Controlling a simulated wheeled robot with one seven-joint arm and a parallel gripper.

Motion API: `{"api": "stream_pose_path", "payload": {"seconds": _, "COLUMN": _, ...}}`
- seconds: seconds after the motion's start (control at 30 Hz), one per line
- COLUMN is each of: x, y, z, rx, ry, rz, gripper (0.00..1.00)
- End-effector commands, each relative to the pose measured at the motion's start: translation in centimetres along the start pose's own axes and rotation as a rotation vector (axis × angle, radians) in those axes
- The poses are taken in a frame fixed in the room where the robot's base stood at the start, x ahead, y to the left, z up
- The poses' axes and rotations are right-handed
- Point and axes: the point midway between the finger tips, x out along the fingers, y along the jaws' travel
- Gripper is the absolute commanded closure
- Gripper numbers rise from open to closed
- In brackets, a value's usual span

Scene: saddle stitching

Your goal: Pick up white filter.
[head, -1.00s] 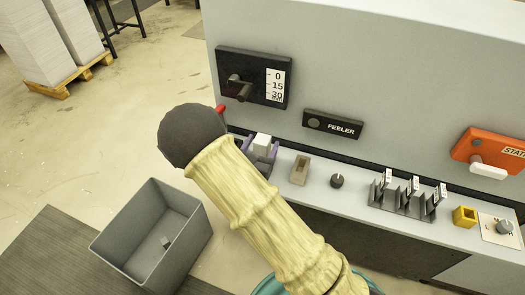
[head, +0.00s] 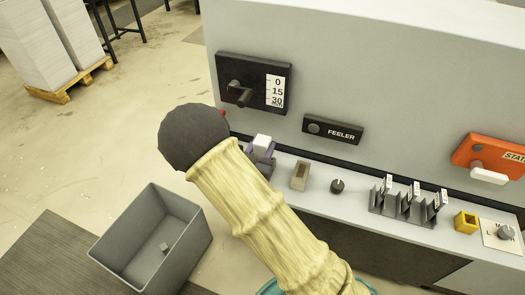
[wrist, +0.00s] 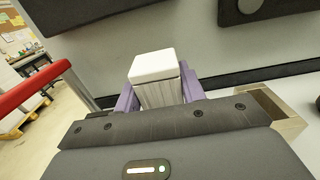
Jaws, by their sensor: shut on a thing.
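The white filter (wrist: 155,66) is a small block with a smooth white top and ribbed sides. In the wrist view it stands upright between the purple fingers of my gripper (wrist: 158,90). The fingers are shut on its two sides. In the head view, the filter (head: 262,141) shows its white top, with my gripper (head: 260,152) around it near the left end of the machine's ledge. My arm hides part of the gripper there. I cannot tell whether the filter's underside touches the ledge.
A tan open holder (head: 300,176), a black knob (head: 337,186), grey slotted dividers (head: 403,207) and a yellow block (head: 466,221) line the ledge. A red handle (wrist: 33,88) is close at left. A grey bin (head: 135,222) with a small grey piece inside stands lower left.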

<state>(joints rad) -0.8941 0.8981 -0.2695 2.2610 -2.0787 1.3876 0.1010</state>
Motion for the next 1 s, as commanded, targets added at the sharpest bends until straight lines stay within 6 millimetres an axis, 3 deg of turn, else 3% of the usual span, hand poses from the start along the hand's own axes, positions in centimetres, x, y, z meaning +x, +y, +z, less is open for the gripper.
{"api": "stream_pose_path", "payload": {"seconds": 0.3, "x": 0.0, "y": 0.0, "z": 5.2, "rx": 0.006, "ry": -0.002, "rz": 0.000, "gripper": 0.85}}
{"api": "stream_pose_path", "payload": {"seconds": 0.5, "x": 0.0, "y": 0.0, "z": 7.7, "rx": 0.003, "ry": 0.000, "rz": 0.000, "gripper": 0.85}}
{"api": "stream_pose_path", "payload": {"seconds": 1.0, "x": 0.0, "y": 0.0, "z": 8.3, "rx": 0.000, "ry": 0.000, "rz": 0.000, "gripper": 0.85}}
